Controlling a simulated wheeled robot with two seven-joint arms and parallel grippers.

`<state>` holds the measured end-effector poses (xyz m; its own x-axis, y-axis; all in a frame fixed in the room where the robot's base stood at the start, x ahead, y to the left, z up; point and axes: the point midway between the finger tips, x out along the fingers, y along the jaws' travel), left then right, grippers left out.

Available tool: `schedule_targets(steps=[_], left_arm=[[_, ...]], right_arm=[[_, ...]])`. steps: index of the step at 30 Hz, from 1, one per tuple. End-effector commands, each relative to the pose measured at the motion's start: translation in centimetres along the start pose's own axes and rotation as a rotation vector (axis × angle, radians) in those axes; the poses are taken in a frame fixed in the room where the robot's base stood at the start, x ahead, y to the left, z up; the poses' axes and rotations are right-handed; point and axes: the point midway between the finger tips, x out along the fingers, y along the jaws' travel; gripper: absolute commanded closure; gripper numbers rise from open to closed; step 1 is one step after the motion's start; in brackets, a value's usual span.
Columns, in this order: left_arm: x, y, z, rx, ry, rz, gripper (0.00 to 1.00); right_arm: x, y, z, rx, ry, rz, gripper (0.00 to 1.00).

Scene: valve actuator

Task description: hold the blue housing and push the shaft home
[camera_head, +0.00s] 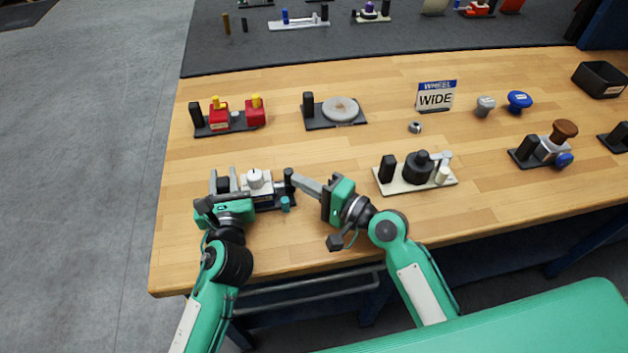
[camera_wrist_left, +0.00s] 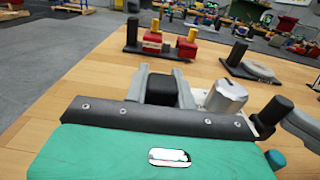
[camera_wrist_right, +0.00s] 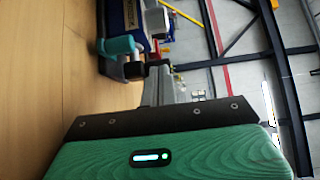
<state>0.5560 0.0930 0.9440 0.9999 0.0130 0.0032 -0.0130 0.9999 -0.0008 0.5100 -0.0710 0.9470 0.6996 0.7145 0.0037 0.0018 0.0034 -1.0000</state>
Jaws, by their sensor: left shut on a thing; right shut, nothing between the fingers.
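The blue housing (camera_wrist_right: 131,14) sits low on a fixture near the bench's front edge, mostly hidden in the head view. A pale grey-white body with a round top (camera_head: 255,179) is on it, also in the left wrist view (camera_wrist_left: 226,97). My left gripper (camera_head: 223,184) is shut on a black block (camera_wrist_left: 161,90) at the fixture's left end. A black upright cylinder (camera_head: 289,178) stands at the right end, with a teal piece (camera_head: 285,202) beside it. My right gripper (camera_head: 299,181) is shut and empty, its tips close to the cylinder. I cannot tell whether they touch.
Behind stand a red two-block fixture (camera_head: 236,117) and a plate with a grey disc (camera_head: 341,109). A cream fixture (camera_head: 415,174) is right of my right gripper. A "WIDE" sign (camera_head: 435,97) stands further back. Bare wood lies between them.

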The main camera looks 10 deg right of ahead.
Motion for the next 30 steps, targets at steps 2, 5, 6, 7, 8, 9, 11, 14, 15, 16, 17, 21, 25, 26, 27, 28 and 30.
schedule_targets(steps=[2,5,6,7,8,9,11,14,15,16,17,21,25,26,27,28,30], left_arm=[[-0.1,-0.1,-0.8,0.003,0.015,-0.002,1.0],[-0.1,-0.2,-0.8,0.003,0.014,-0.003,1.0],[-0.1,-0.2,-0.8,0.003,0.014,-0.003,1.0],[-0.1,-0.2,-0.8,0.003,0.014,-0.004,1.0],[-0.2,-0.2,-0.8,0.003,0.014,-0.004,1.0],[-0.2,-0.2,-0.8,0.003,0.014,-0.005,1.0],[-0.2,-0.3,-0.8,0.003,0.014,-0.006,1.0],[-0.2,-0.4,-0.8,0.002,0.013,-0.008,1.0],[-0.2,-0.4,-0.7,0.002,0.013,-0.008,1.0],[-0.2,-0.4,-0.7,0.002,0.013,-0.009,1.0],[-0.2,-0.4,-0.7,0.002,0.013,-0.009,1.0],[-0.2,-0.4,-0.7,0.001,0.013,-0.008,1.0],[-0.2,-0.3,-0.7,0.0,0.014,-0.006,1.0],[-0.2,-0.3,-0.7,0.0,0.014,-0.006,1.0],[-0.2,-0.3,-0.7,0.0,0.014,-0.006,1.0],[-0.2,-0.3,-0.7,0.0,0.014,-0.005,1.0],[-0.1,-0.3,-0.7,0.001,0.014,-0.005,1.0]], right_arm=[[0.9,0.1,0.9,0.001,-0.003,-0.001,1.0],[1.5,0.0,1.6,0.0,-0.003,-0.001,1.0],[1.6,0.0,1.7,-0.001,-0.003,-0.001,1.0],[1.6,0.0,1.7,0.0,-0.003,-0.001,1.0],[1.6,0.0,1.7,0.0,-0.004,-0.001,1.0],[1.6,0.0,1.8,0.0,-0.004,-0.001,1.0],[1.6,0.0,1.8,0.0,-0.005,-0.001,1.0],[1.6,0.0,1.8,0.001,-0.007,-0.002,1.0],[1.6,0.0,1.9,0.001,-0.007,-0.002,1.0],[1.6,0.0,1.9,0.001,-0.008,-0.002,1.0],[1.5,0.0,1.9,0.001,-0.008,-0.001,1.0],[0.4,0.0,1.8,-0.001,-0.005,0.0,1.0],[-1.8,0.1,1.6,-0.004,-0.002,0.003,1.0],[-2.3,0.1,1.6,-0.003,0.0,0.002,1.0],[-3.1,0.1,1.5,-0.005,0.001,0.003,1.0],[-3.6,0.1,1.5,-0.004,0.001,0.003,1.0],[-4.9,0.2,1.5,-0.004,0.001,0.003,1.0]])
